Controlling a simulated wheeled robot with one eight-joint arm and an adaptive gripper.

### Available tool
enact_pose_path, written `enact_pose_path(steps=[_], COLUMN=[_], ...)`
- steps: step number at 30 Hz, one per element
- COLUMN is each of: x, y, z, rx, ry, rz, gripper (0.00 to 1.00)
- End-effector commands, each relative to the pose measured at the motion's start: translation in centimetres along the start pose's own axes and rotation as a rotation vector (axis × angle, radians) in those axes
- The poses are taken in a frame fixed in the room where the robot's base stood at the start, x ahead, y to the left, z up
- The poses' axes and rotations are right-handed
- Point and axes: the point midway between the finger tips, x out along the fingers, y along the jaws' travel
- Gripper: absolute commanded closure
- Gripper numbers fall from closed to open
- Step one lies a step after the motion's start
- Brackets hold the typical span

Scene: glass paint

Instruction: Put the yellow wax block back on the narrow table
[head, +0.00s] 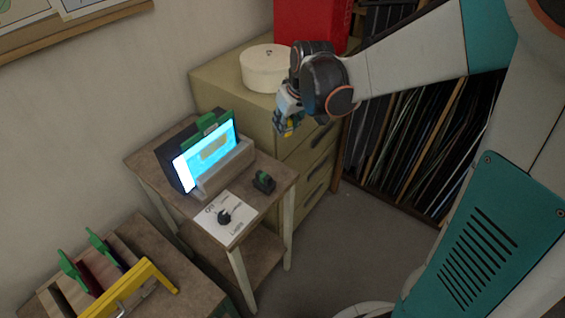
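My gripper (287,124) hangs in front of the beige drawer cabinet, beyond and above the back right corner of a small wooden-topped table (184,131). A small yellow patch shows at its fingertips among dark and teal parts. I cannot tell whether this is the yellow wax block or part of the gripper, nor whether the fingers are open or shut. No other yellow block is clear in view. The small table, which may be the narrow table, holds a lit screen (207,150) in a grey stand, a white card with a black knob (224,216) and a small dark green object (263,181).
The beige cabinet (232,72) bears a round white box (265,68) and a red box (312,24). A rack of upright panels (415,140) stands at right. At lower left, another table (150,238) holds a yellow frame (130,290) and green-clipped panels. Floor between is clear.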

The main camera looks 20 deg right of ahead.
Motion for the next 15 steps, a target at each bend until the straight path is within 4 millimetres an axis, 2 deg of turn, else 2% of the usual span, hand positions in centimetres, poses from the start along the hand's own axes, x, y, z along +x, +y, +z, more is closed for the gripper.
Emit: enact_pose_path(steps=[1, 6, 12, 15], x=[1.6, 5.5, 9.8, 11.3], y=[0.0, 0.0, -0.1, -0.1], z=[0.6, 2.2, 4.0, 4.7], rx=[0.0, 0.001, 0.001, 0.002], ry=[0.0, -0.001, -0.001, -0.002], rz=[0.0, 0.0, 0.0, 0.0], gripper=[1.0, 1.0, 1.0, 1.0])
